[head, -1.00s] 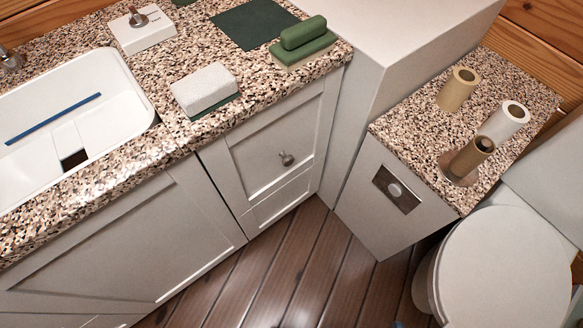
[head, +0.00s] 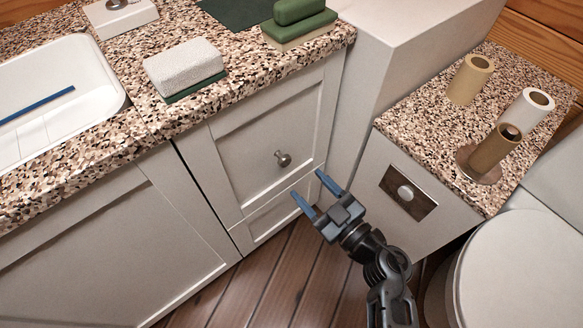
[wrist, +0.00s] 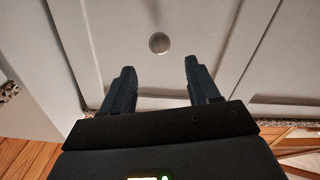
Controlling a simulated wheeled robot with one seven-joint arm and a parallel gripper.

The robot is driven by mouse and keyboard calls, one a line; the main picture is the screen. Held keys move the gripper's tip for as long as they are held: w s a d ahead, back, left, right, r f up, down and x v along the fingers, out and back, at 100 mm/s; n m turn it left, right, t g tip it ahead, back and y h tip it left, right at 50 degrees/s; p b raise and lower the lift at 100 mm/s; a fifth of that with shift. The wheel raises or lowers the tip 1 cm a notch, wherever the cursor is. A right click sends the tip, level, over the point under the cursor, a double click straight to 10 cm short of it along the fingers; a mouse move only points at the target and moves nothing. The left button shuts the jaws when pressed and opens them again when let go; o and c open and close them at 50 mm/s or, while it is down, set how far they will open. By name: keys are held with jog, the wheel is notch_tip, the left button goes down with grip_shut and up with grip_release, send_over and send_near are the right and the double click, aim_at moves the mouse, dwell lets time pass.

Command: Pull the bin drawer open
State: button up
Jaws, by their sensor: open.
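The bin drawer (head: 262,140) is a white panelled front under the speckled counter, and it looks shut. Its round metal knob (head: 282,158) sits right of the middle of the panel. In the wrist view the knob (wrist: 159,43) shows beyond the fingertips, about midway between them. My gripper (head: 312,184) is open and empty, below and to the right of the knob in the head view, with blue fingers pointing towards the drawer front. In the wrist view my gripper (wrist: 158,70) shows its two dark fingers apart, with nothing between them.
A white sponge block (head: 184,66) and green blocks (head: 298,26) lie on the counter (head: 240,75) above. A sink (head: 60,85) is at left. At right stand a white cabinet with a flush plate (head: 407,190), cardboard rolls (head: 470,80) and a toilet (head: 515,270). Wooden floor (head: 275,280) lies below.

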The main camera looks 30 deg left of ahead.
aim_at(286, 163)
jog(key=b+x, duration=0.2)
jog(key=x, duration=0.6)
jog(key=shift+f, duration=0.1)
grip_shut()
dwell(0.4)
